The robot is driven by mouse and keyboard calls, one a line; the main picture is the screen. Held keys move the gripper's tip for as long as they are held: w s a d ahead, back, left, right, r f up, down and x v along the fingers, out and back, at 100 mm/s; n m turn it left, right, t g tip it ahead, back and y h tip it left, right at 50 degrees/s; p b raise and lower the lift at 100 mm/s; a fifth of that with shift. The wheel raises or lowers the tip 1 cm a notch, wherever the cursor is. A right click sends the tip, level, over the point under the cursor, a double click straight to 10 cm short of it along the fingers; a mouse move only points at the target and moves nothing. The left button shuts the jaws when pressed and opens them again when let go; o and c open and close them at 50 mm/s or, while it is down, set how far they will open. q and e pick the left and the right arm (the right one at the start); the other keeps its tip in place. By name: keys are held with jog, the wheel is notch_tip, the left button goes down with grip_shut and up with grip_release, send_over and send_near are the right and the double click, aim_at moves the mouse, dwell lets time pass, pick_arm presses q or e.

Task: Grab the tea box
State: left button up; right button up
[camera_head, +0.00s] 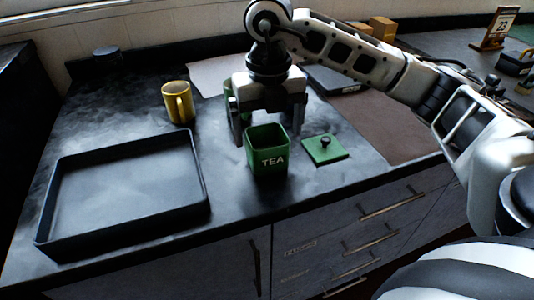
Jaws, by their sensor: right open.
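The tea box (267,153) is a green, open-topped square box marked TEA. It stands upright near the counter's front edge. Its green lid (325,150) with a dark knob lies on the counter just to the right. My right gripper (268,134) is open and points down, with its fingers just above and behind the box. One finger shows left of the box and the other behind its right side. I cannot tell whether they touch it. Another green object (229,100) is partly hidden behind the gripper. My left gripper is not in view.
A black tray (205,190) takes up the left front of the dark counter. A yellow mug (178,102) stands behind it. A dark flat object (338,80) lies behind my right arm. Drawers with handles are below the front edge.

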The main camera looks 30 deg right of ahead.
aim_at(267, 145)
notch_tip(267, 145, down, 5)
jog(key=shift+a+r, duration=0.1)
jog(key=shift+r, duration=0.05)
jog(key=shift+c, duration=0.3)
jog(key=c, duration=1.2)
jog(key=shift+r, duration=0.15)
jog(key=shift+c, duration=0.2)
